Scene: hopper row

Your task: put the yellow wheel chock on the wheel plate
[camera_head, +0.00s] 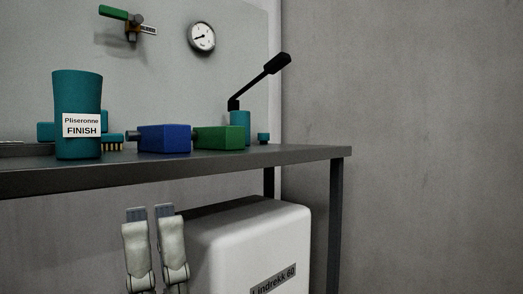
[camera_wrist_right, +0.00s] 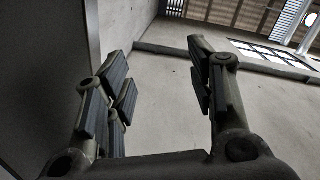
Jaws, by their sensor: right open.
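I see no yellow wheel chock and no wheel plate in either view. My right gripper (camera_head: 150,212) points upward in the head view, below the bench's front edge and left of a white box. In the right wrist view its fingers (camera_wrist_right: 158,68) are spread apart with nothing between them; a bare grey wall shows behind. My left gripper is in neither view.
A dark bench (camera_head: 250,160) spans the head view, carrying a teal container labelled FINISH (camera_head: 78,95), a blue block (camera_head: 165,139), a green block (camera_head: 218,138) and a black lever (camera_head: 262,80). The white box (camera_head: 250,240) stands beneath. A gauge (camera_head: 201,37) and green-handled valve (camera_head: 130,24) are behind.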

